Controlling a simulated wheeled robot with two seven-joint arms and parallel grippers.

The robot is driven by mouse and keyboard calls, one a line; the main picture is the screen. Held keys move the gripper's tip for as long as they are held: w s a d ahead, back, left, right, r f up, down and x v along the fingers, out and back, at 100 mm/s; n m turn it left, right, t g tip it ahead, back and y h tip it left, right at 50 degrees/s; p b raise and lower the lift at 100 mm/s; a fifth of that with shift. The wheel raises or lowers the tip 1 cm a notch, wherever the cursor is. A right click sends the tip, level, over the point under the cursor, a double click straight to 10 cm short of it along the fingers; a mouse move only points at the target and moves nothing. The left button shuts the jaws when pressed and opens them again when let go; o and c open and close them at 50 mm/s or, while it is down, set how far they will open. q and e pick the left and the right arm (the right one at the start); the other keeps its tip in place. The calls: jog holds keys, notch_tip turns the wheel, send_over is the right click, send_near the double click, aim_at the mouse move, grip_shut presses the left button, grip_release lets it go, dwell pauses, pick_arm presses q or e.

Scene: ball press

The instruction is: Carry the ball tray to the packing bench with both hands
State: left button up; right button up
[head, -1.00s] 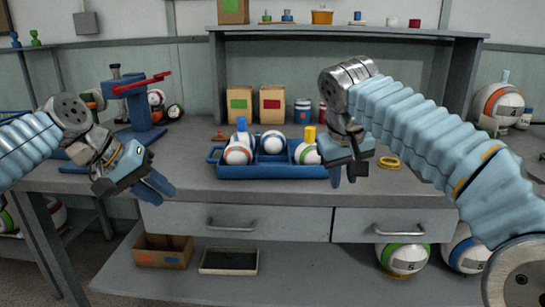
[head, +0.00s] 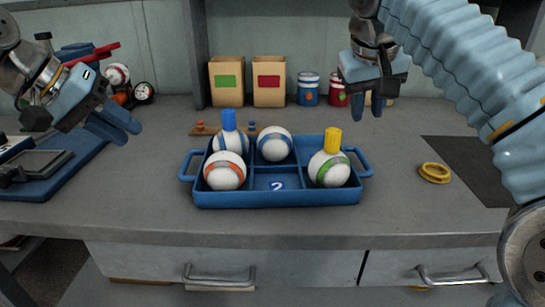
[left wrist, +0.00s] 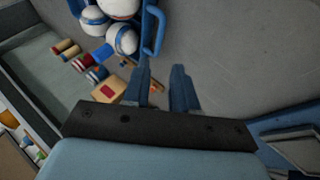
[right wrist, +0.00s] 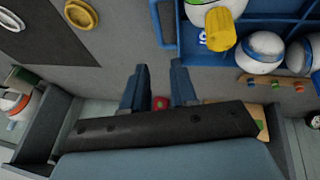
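The blue ball tray (head: 280,199) sits on the grey bench, with loop handles at its left end (head: 187,165) and right end (head: 363,163). It holds several white balls with coloured bands; one has a blue plug (head: 228,119) on top and one a yellow plug (head: 333,140). A front middle compartment shows a "2". My left gripper (head: 118,122) is open and empty, above the bench left of the tray. My right gripper (head: 367,106) is open and empty, above and behind the tray's right end. Tray handles show in the left wrist view (left wrist: 153,30) and right wrist view (right wrist: 163,22).
Behind the tray are two cardboard boxes (head: 228,82), cans (head: 309,90) and a wooden strip with small pegs (head: 205,129). Yellow rings (head: 434,173) lie to the right on the bench. The bench front is clear.

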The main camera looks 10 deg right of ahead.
aim_at(360, 153)
dwell(0.3)
